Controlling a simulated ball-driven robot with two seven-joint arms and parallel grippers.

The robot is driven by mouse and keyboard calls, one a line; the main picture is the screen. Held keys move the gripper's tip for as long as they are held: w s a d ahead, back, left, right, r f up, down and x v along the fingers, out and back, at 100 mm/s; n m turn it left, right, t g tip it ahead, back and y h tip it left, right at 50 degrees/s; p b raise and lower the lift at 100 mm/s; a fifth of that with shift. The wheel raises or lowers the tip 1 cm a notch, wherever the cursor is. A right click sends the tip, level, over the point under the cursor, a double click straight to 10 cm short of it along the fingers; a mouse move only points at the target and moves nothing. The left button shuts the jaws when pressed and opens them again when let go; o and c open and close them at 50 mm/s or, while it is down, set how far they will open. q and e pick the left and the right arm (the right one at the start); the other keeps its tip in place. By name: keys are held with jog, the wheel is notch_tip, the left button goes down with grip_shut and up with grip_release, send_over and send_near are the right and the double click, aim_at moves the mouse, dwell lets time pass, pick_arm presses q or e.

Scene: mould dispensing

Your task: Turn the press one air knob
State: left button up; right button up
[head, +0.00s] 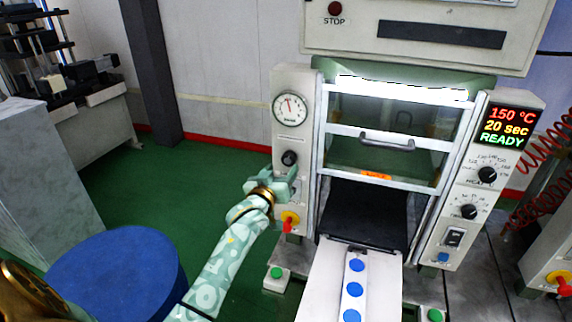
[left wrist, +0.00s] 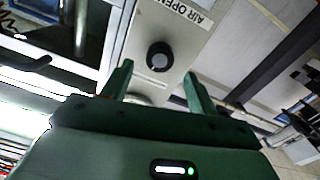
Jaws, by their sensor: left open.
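The air knob (head: 289,158) is a round black knob on the press's left white panel, below a pressure gauge (head: 290,109). In the left wrist view the knob (left wrist: 159,57) sits just beyond and between the fingertips, with an "AIR OPEN" label (left wrist: 186,12) beside it. My left gripper (head: 283,174) is open in front of the panel, just below the knob in the head view. Its two green fingers (left wrist: 157,80) stand apart on either side of the knob, and I see no contact. My right gripper is not in view.
The press has a clear guard with a handle (head: 387,141) and a display (head: 511,125) reading 150 °C, 20 sec, READY. A red and yellow valve (head: 290,221) sits below my left gripper. A tray with blue discs (head: 353,289) lies in front. A blue round top (head: 115,270) stands at lower left.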

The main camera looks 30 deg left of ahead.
aim_at(287, 161)
pick_arm(q)
jog(key=x, duration=0.4)
jog(key=shift+w, duration=0.1)
jog(key=c, duration=1)
